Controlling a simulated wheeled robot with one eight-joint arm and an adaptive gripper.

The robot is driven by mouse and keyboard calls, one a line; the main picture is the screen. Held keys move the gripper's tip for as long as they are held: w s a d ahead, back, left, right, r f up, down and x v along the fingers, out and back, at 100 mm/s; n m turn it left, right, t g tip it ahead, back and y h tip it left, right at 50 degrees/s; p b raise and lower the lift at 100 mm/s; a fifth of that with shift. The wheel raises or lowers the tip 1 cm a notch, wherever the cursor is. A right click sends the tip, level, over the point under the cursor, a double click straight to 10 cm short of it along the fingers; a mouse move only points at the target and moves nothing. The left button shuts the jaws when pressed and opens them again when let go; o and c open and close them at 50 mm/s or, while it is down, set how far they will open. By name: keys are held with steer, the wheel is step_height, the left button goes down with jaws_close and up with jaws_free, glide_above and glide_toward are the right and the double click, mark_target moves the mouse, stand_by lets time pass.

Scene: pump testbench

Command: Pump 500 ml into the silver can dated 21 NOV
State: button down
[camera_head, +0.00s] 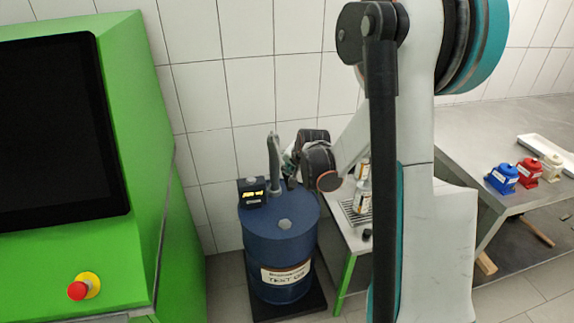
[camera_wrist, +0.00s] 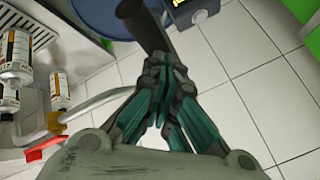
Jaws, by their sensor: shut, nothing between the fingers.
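A blue drum (camera_head: 282,245) labelled as test oil stands on a dark base, with a small lit display (camera_head: 252,193) on top. A grey upright pump part (camera_head: 273,155) rises from it. My gripper (camera_head: 291,163) is beside this part. In the wrist view my gripper (camera_wrist: 166,75) is shut at the end of a dark rod (camera_wrist: 143,28); whether they touch is unclear. Several labelled cans, one silver-coloured (camera_wrist: 17,50), show at the left there. Cans also show on the small table (camera_head: 361,188), partly hidden by my arm. Their dates are unreadable, and the pump's lower part is hidden.
A green cabinet (camera_head: 170,200) with a black screen and red button (camera_head: 78,290) fills the left. A grey pipe (camera_wrist: 98,103) with a yellow fitting (camera_wrist: 56,122) runs near the cans.

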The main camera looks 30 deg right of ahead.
steer(key=shift+s+f+b, duration=0.15)
steer(key=shift+f+b, duration=0.75)
steer(key=shift+f, duration=0.2)
steer(key=shift+s+f+b, duration=0.1)
steer(key=shift+f+b, duration=0.8)
steer(key=shift+f, duration=0.15)
stand_by(1.9)
stand_by(0.5)
steer(key=shift+w+d+r+p, duration=0.1)
steer(key=shift+w+r+p, duration=0.1)
steer(key=shift+r+p, duration=1.25)
steer(key=shift+w+a+r+p, duration=0.15)
steer(key=shift+r+p, duration=0.65)
steer(key=shift+r, duration=1.15)
steer(key=shift+w+d+r+p, duration=0.2)
steer(key=shift+r+p, duration=0.95)
steer(key=shift+r, duration=0.55)
steer(key=shift+r, duration=0.15)
steer(key=shift+w+r+p, duration=0.15)
steer(key=shift+r+p, duration=0.65)
steer(key=shift+r, duration=0.4)
steer(key=shift+w+r+p, duration=0.1)
steer(key=shift+r+p, duration=0.7)
steer(key=shift+r, duration=0.35)
